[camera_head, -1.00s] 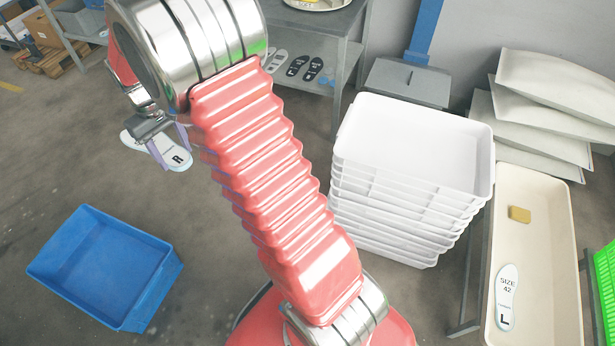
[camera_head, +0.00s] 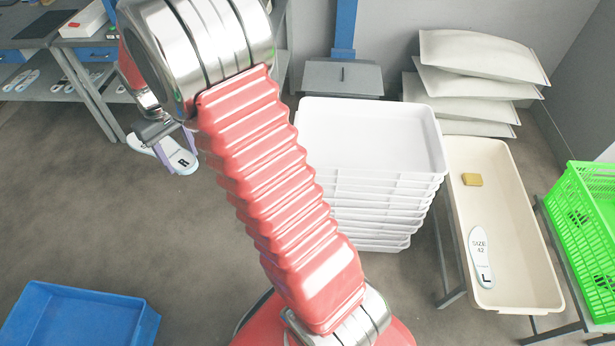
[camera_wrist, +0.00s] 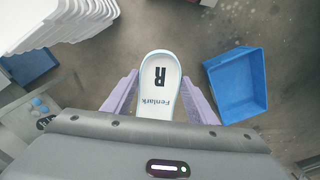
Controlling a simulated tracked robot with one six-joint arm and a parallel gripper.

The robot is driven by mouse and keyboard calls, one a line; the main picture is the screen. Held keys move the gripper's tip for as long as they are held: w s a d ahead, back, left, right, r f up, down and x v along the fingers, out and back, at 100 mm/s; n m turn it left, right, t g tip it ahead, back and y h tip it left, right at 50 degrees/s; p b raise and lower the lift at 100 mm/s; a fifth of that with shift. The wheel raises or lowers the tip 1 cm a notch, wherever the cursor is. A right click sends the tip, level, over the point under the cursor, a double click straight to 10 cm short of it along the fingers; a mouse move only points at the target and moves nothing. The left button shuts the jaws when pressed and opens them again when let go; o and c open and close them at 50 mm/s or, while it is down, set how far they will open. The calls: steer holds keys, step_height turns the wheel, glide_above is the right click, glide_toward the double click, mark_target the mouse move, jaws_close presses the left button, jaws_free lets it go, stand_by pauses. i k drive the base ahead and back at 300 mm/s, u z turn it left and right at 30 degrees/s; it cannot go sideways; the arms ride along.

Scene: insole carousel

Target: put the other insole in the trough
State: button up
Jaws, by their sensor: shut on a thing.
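My gripper (camera_head: 174,143) is shut on a white insole marked R (camera_head: 182,161), held in the air at the left of the head view. In the wrist view the R insole (camera_wrist: 160,85) sits between the two purple fingers. The cream trough (camera_head: 519,255) stands on a stand at the right of the head view, well away from my gripper. A white insole marked SIZE 42 and L (camera_head: 480,258) lies in the trough at its near left. A yellow block (camera_head: 472,180) lies in the trough toward its far end.
A tall stack of white trays (camera_head: 375,170) stands between my arm and the trough. A green crate (camera_head: 590,215) is right of the trough. A blue bin (camera_head: 75,318) is on the floor at lower left. Pale sacks (camera_head: 480,75) are piled behind the trough. Shelving with several insoles is at upper left.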

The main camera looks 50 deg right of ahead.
mark_target(506, 256)
steer(key=u, duration=0.2)
steer(key=k, duration=2.75)
steer(key=z, duration=0.65)
